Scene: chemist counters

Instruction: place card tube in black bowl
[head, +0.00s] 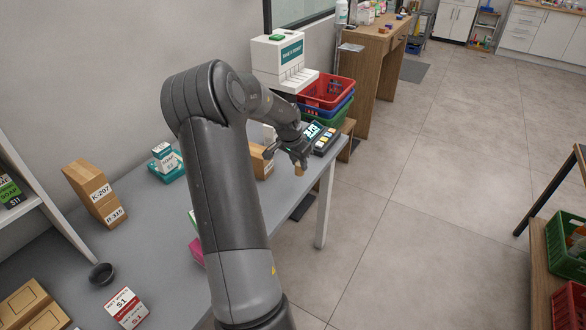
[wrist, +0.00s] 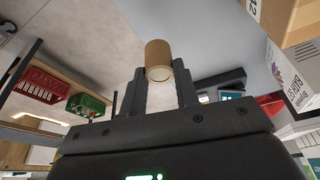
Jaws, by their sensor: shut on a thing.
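The card tube (wrist: 158,58) is a short brown hollow cylinder, held between the two fingers of my gripper (wrist: 160,85) in the wrist view. In the head view, my gripper (head: 299,165) is over the far right end of the grey counter, with the tube (head: 298,170) showing small and tan at its fingertips. The black bowl (head: 102,274) is small and round and sits on the counter at the lower left, well apart from my gripper. Its inside is too dark to read.
My arm hides part of the counter's middle. Stacked baskets (head: 326,92) stand beyond.

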